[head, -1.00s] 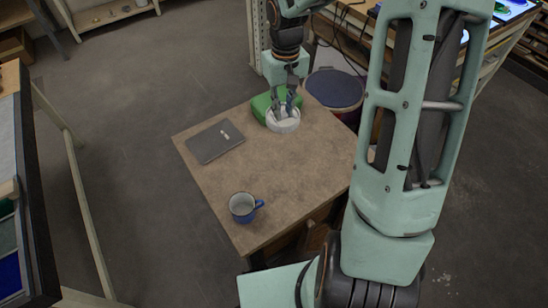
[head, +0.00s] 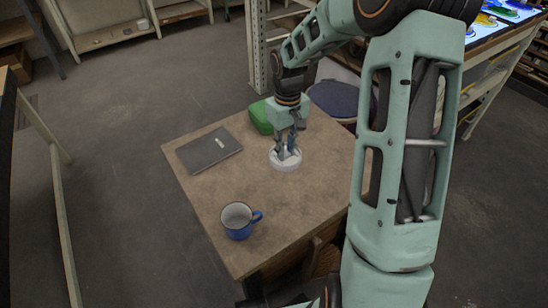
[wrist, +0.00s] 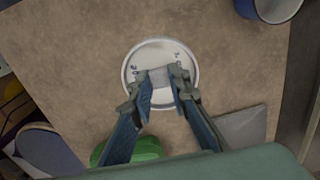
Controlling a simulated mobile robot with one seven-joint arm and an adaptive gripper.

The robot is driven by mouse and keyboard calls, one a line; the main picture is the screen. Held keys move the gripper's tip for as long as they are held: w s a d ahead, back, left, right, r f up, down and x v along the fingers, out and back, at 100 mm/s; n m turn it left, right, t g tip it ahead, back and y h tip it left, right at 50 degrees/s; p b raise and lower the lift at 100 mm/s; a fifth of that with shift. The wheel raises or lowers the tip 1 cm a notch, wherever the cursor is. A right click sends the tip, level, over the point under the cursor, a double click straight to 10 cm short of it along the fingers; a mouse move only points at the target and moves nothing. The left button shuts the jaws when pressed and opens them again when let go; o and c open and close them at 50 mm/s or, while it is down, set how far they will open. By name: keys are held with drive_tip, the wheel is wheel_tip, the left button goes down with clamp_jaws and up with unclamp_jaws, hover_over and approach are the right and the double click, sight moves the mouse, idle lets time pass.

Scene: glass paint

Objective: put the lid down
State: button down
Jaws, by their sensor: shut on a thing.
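The lid (head: 286,165) is a round white disc with a raised rim, over the right part of the wooden table top (head: 255,195). In the wrist view the lid (wrist: 160,55) lies flat to the camera, with small dark marks and a pale grey knob at its middle. My gripper (head: 287,151) points down from above, shut on that knob. In the wrist view both blue fingers of my gripper (wrist: 160,80) press the knob from its two sides. The lid is level and very close to the table; I cannot tell whether it touches.
A green object (head: 261,118) lies behind the lid, at the table's back edge. A dark grey notebook (head: 209,151) lies to the left. A blue mug (head: 238,222) stands near the front edge. A dark-topped stool (head: 335,100) is behind. The table's middle is clear.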

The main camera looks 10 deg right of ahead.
drive_tip(key=w+f+b, duration=0.1)
drive_tip(key=w+f, duration=0.2)
drive_tip(key=w, duration=0.1)
drive_tip(key=w+f+b, duration=0.1)
drive_tip(key=w+f, duration=0.2)
drive_tip(key=w, duration=0.1)
drive_tip(key=w+f+b, duration=0.1)
drive_tip(key=w+f, duration=0.2)
drive_tip(key=w, duration=0.1)
drive_tip(key=shift+w+a, duration=0.15)
drive_tip(key=shift+a, duration=0.2)
drive_tip(key=shift+w+f+b, duration=0.15)
drive_tip(key=shift+f+b, duration=0.25)
drive_tip(key=shift+f, duration=0.5)
drive_tip(key=shift+w+f+b, duration=0.15)
drive_tip(key=shift+f+b, duration=0.2)
drive_tip(key=shift+f, duration=0.5)
drive_tip(key=shift+f, duration=0.15)
drive_tip(key=c, duration=1.8)
unclamp_jaws()
